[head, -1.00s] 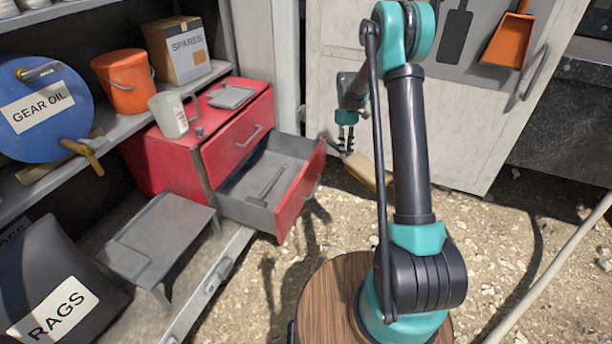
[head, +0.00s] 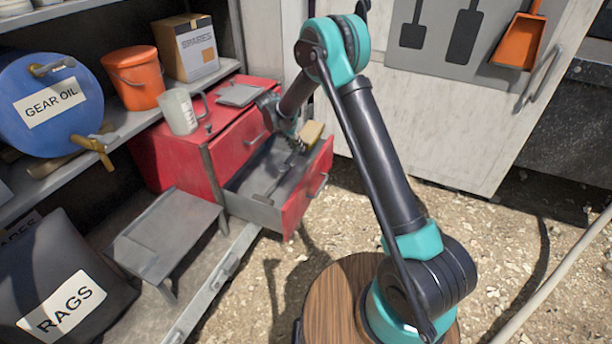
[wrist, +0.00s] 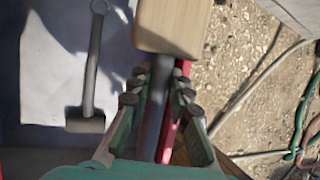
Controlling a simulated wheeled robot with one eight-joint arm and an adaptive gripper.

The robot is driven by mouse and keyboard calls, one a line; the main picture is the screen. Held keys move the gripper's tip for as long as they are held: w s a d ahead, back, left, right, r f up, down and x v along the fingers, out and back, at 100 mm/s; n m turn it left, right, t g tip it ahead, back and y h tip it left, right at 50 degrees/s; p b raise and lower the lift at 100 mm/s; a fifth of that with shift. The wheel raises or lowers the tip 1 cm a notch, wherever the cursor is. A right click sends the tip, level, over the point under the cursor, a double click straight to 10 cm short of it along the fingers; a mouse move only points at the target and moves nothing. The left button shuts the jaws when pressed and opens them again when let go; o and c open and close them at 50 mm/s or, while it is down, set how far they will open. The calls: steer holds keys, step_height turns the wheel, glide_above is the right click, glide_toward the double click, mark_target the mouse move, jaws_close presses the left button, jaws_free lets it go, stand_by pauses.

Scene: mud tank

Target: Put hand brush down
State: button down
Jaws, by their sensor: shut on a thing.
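My gripper (wrist: 158,92) is shut on the dark handle of the hand brush (wrist: 172,25). The brush's pale wooden block points away from my gripper in the wrist view. In the head view the brush (head: 313,132) hangs over the far part of the open red drawer (head: 303,196). In the wrist view it is above the drawer's right wall, with the ground showing to the right. The bristles are hidden. My gripper is partly hidden in the head view.
A grey hammer-like tool (wrist: 93,75) lies in the drawer, left of the brush. A clear jug (head: 180,111) and a grey tray (head: 241,94) stand on the red cabinet (head: 178,160). A low grey stand (head: 165,230) is in front. An orange dustpan (head: 518,42) hangs right.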

step_height(320, 180, down, 20)
steer(key=shift+r, duration=0.2)
steer(key=c, duration=1.4)
jaws_free()
